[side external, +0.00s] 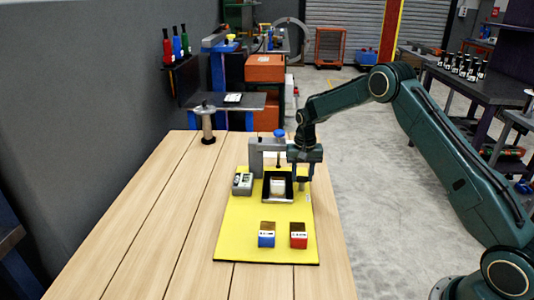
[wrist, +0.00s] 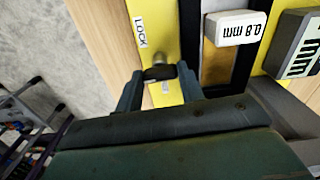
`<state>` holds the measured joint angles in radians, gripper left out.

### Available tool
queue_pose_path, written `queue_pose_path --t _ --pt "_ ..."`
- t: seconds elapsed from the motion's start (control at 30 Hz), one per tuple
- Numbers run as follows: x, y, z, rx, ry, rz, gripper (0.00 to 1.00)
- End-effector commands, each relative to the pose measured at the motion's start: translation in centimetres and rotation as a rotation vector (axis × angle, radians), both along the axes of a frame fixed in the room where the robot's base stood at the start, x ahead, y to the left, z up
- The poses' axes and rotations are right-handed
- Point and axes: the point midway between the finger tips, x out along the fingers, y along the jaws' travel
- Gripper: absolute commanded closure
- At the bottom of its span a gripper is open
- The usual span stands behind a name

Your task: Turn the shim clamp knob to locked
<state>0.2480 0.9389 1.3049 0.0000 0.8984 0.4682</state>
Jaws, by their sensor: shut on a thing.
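The shim clamp knob (wrist: 160,72) is a small grey and black part on the yellow base in the wrist view, between my fingertips. A white LOCK label (wrist: 141,32) lies above it, and a smaller white label, unreadable here, shows just below it. My gripper (wrist: 160,80) is shut on the knob and points down. In the side external view, my gripper (side external: 304,186) is at the right edge of the yellow base (side external: 236,225), beside the black tray (side external: 266,198); the knob is hidden there. Which way the knob points is hard to tell.
A grey upright frame with a blue top knob (side external: 280,133) stands close left of my gripper. A white 0.8 mm block (wrist: 236,27) and a grey marked block (wrist: 297,42) are nearby. Blue (side external: 267,235) and red (side external: 298,236) blocks stand at the front. The table's left side is clear.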

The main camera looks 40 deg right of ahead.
Motion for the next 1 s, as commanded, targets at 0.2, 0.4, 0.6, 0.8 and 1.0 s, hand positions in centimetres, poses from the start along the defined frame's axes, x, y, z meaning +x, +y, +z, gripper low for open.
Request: queue_pose_path --t 0.2,0.4,0.6,0.8,1.0 --pt "0.04 0.0 0.19 0.0 -0.001 -0.07 0.85" --pt "0.05 0.0 0.2 -0.001 -0.002 -0.086 0.85" --pt "0.06 0.0 0.21 -0.001 -0.002 -0.087 0.85" --pt "0.06 -0.01 0.18 -0.001 -0.002 -0.086 0.4" --pt "0.02 -0.01 0.08 0.0 -0.001 -0.085 0.4"
